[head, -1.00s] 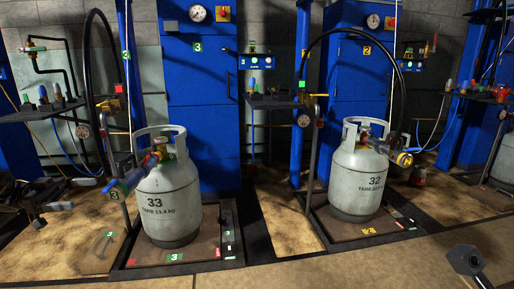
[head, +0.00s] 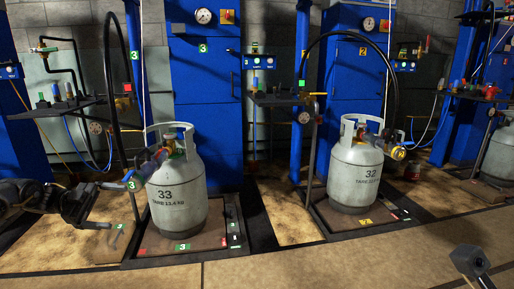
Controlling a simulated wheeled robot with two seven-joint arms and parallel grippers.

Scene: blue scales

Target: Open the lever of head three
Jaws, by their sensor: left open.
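Filling head three (head: 146,172), blue and red with a green 3 label, sits at the valve on the left side of grey cylinder 33 (head: 178,200). The cylinder stands upright on scale three (head: 215,240), marked with a green 3. My left gripper (head: 106,208) comes in from the left edge, dark, with its jaws open and empty.
A black hose (head: 110,80) arches down behind the head. A metal shelf (head: 60,106) with fittings is above my left arm. Cylinder 32 (head: 354,175) stands on scale two to the right. Blue cabinets (head: 207,150) stand behind. The floor in front is clear.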

